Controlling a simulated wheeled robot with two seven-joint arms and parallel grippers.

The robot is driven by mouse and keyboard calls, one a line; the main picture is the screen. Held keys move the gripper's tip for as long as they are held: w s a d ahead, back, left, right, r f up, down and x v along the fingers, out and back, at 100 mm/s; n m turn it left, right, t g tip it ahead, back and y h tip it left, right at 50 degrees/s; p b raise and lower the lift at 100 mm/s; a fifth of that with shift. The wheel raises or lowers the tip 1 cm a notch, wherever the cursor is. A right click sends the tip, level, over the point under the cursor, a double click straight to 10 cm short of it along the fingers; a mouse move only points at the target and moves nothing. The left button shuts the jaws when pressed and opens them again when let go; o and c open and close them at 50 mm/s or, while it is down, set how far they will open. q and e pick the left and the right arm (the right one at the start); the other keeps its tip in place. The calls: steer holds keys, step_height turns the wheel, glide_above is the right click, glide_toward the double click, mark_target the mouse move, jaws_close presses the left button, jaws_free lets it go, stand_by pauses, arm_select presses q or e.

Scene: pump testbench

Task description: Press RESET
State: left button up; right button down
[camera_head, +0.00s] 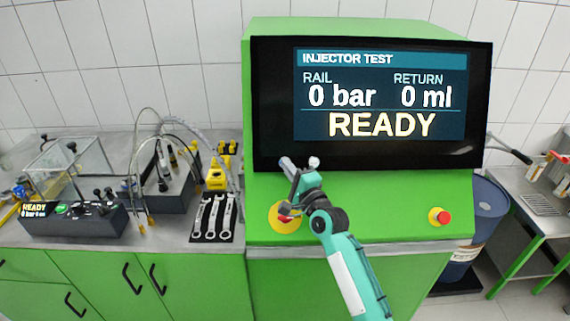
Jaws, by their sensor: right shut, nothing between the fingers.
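The green test bench carries a screen (380,95) reading INJECTOR TEST, 0 bar, 0 ml and READY. On its sloped front panel, a red button on a yellow disc (276,224) sits at the left, partly hidden by my right gripper. My right gripper (288,207) is shut and empty, over that button; I cannot tell whether it touches it. A second red button on a yellow base (440,217) sits at the panel's right. No RESET label is legible. My left gripper is not in view.
At left, a grey worktop holds a small control box (95,222) with its own READY display, a clear-walled case (75,165), hoses and wrenches on a black mat (213,218). A blue drum (486,215) and side table (540,205) stand at right. The panel's middle is partly covered by my arm.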

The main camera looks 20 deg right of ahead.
steer(key=shift+s+a+r+p, duration=0.1)
steer(key=shift+s+r+p, duration=0.1)
steer(key=shift+s+p, duration=0.2)
steer(key=shift+s+a+r+p, duration=0.1)
steer(key=shift+s+r+p, duration=0.05)
steer(key=shift+s+p, duration=0.25)
steer(key=s+p, duration=0.1)
steer(key=s+r+p, duration=0.1)
steer(key=s, duration=0.1)
steer(key=s+a+r+p, duration=0.1)
steer(key=shift+s+a+r+p, duration=0.1)
steer(key=shift+s+p, duration=0.05)
steer(key=shift+p, duration=0.25)
stand_by(0.6)
